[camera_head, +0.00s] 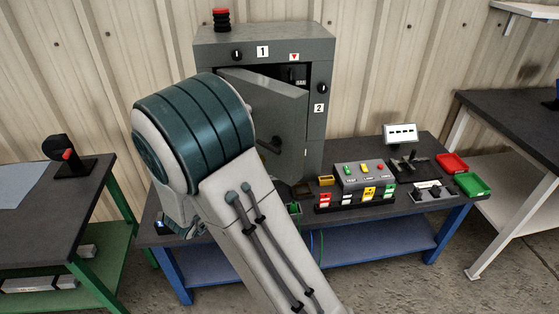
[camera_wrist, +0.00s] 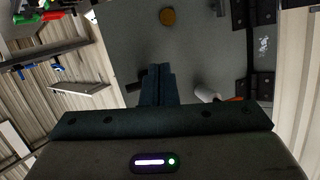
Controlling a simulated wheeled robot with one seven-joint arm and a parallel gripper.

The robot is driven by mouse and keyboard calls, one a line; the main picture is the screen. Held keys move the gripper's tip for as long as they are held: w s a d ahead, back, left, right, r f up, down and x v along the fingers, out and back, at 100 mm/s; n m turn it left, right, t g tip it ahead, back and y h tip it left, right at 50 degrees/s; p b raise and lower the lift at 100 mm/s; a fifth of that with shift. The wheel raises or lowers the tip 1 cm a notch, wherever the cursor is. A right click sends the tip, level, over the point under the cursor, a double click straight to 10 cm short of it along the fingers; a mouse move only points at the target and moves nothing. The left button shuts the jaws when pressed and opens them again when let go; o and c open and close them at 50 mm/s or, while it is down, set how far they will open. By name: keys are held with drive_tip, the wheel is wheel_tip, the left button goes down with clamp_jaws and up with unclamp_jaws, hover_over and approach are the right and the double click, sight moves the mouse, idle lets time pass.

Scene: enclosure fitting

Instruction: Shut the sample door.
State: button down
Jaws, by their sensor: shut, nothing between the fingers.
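The grey cabinet (camera_head: 207,54) stands on the dark bench. Its door (camera_head: 280,100) is ajar, swung out toward me, with a dark gap along its top and right side. A dark handle (camera_head: 270,146) is on the door's face. My gripper is hidden behind my arm in the head view. In the wrist view my gripper (camera_wrist: 158,72) has its fingers together and empty, in front of a flat grey panel (camera_wrist: 190,48) that looks like the door. Dark hinge-like blocks (camera_wrist: 262,86) line its right side. I cannot tell whether the fingertips touch the panel.
A control box (camera_head: 362,174) with coloured buttons sits on the bench right of the cabinet, with a red tray (camera_head: 452,163) and a green tray (camera_head: 472,184) beyond. A side table (camera_head: 70,205) stands at left, another table (camera_head: 510,125) at right. My arm covers the bench's left part.

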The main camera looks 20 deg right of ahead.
drive_tip(key=s+m+g+h, duration=0.1)
drive_tip(key=s+g+h, duration=0.1)
drive_tip(key=s+h, duration=0.2)
drive_tip(key=p, duration=0.3)
approach(288, 155)
drive_tip(key=shift+h, duration=0.4)
drive_tip(key=x, duration=0.5)
drive_tip(key=shift+w+d+f, duration=0.15)
drive_tip(key=shift+w+f, duration=0.1)
drive_tip(key=shift+f, duration=0.05)
drive_tip(key=shift+w+d+f, duration=0.1)
drive_tip(key=shift+w+d, duration=0.2)
drive_tip(key=shift+d, duration=0.3)
